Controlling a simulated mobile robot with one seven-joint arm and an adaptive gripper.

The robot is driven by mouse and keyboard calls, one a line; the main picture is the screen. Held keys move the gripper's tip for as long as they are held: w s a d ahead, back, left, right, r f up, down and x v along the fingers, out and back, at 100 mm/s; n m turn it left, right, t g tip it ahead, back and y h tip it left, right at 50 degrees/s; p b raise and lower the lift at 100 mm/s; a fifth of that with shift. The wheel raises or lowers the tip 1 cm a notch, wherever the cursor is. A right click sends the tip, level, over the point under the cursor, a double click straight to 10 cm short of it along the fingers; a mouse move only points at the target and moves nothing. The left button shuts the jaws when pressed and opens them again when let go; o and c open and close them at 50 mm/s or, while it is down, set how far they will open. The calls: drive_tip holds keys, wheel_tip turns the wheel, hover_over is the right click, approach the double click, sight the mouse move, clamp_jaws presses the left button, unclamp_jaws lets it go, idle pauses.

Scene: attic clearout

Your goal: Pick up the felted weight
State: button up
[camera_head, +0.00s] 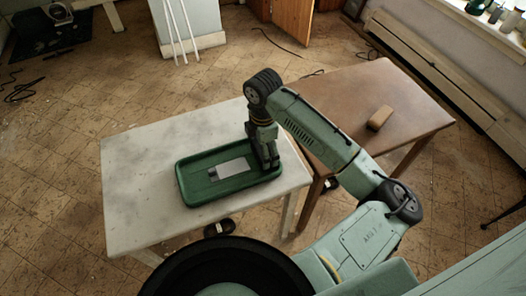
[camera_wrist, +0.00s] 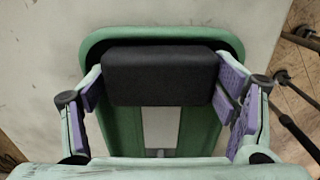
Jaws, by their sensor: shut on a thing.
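The felted weight (camera_wrist: 160,75) is a dark, soft-edged rectangular block across the wrist view. My gripper (camera_wrist: 162,85) is shut on it, with a purple-padded finger at each of its short ends. In the head view my gripper (camera_head: 269,163) points down at the right end of the green tray (camera_head: 190,191), and the weight is mostly hidden by the fingers there. The tray's green rim (camera_wrist: 92,48) shows around the block in the wrist view. I cannot tell whether the block touches the tray floor or hangs just above it.
A grey flat panel (camera_head: 231,168) lies in the tray's middle. The tray stands on a pale worn table (camera_head: 135,165). A brown table (camera_head: 350,90) adjoins on the right, bearing a tan block (camera_head: 380,117). The pale table's left side is clear.

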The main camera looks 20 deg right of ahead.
drive_tip(key=c, duration=0.5)
drive_tip(key=shift+r, duration=0.2)
